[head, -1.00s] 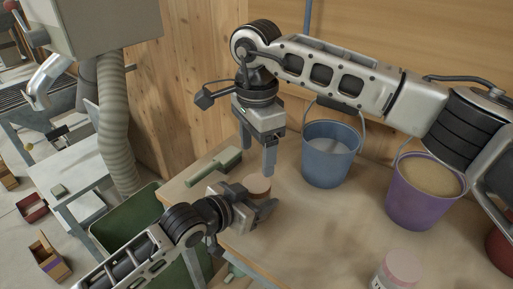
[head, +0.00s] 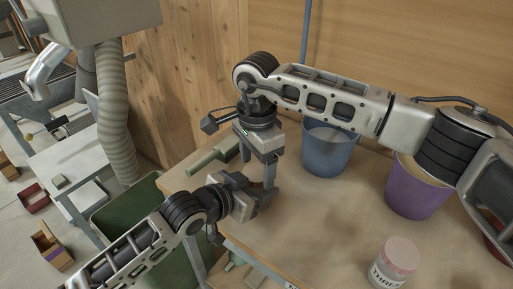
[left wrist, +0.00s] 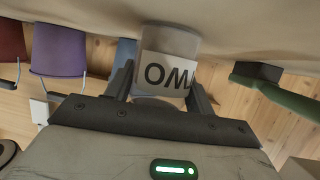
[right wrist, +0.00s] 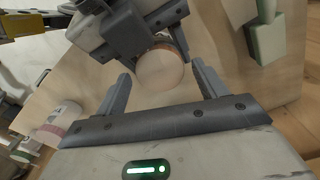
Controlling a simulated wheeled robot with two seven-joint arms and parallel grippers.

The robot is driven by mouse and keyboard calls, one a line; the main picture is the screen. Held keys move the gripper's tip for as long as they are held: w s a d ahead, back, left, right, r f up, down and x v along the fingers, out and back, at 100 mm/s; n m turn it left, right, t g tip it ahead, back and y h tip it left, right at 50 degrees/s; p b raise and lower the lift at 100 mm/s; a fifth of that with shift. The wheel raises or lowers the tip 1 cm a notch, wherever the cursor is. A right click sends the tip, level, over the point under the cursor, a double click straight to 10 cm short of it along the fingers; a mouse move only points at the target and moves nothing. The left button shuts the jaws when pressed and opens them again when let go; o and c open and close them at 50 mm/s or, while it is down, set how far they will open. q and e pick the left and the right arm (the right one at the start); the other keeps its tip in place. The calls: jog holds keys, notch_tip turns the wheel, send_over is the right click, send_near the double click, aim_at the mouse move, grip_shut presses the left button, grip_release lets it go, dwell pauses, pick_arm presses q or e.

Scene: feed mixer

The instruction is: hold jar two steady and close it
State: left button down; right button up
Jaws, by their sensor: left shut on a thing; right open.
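Jar two (left wrist: 168,42), a clear jar with a white label whose upside-down letters are partly cut off, is between the fingers of my left gripper (left wrist: 160,80), shut on it. In the head view my left gripper (head: 258,203) is low over the table's near left part, and the jar is mostly hidden there. A round pinkish lid (right wrist: 160,70) shows on top of the jar in the right wrist view; how tightly it sits I cannot tell. My right gripper (head: 268,178) points down above the jar, open, its fingers on either side of the lid.
Jar three (head: 394,266), with a pink lid, stands at the front right of the wooden table (head: 315,225). A blue bucket (head: 328,155) and a purple bucket (head: 412,192) stand behind. A green tool (head: 222,152) lies at the left edge, near a green bin (head: 125,212).

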jog(key=shift+f, duration=0.5)
jog(key=c, duration=1)
jog(key=m, duration=0.3)
jog(key=shift+m, duration=0.3)
jog(key=o, duration=1.1)
jog(key=shift+c, duration=0.2)
jog(key=shift+r, duration=0.1)
